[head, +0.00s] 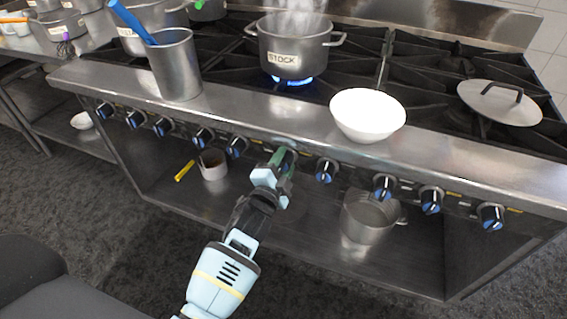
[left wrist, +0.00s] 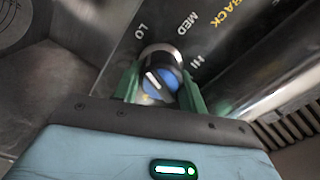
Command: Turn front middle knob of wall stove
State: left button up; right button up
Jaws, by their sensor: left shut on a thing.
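The wall stove (head: 300,125) has a row of black knobs with blue faces along its front panel. My left gripper (head: 281,160) is at one of the knobs near the middle of the row, and its green fingers hide that knob in the head view. In the left wrist view the knob (left wrist: 160,77) sits between the two green fingers (left wrist: 160,88), which are shut on it. The knob has a white pointer line. LO, MED, HI and BACK are printed on the panel around it. My right gripper is in neither view.
A pot labelled STOCK (head: 292,50) steams over a blue flame. A white bowl (head: 367,115) and a metal canister (head: 176,68) stand on the front ledge. A lid (head: 500,103) lies on the right grates. A pot (head: 368,217) stands on the lower shelf.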

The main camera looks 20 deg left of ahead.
pick_arm(q)
jog(key=o, duration=1)
jog(key=shift+c, duration=0.2)
jog(key=s, duration=0.8)
jog(key=shift+a, duration=0.1)
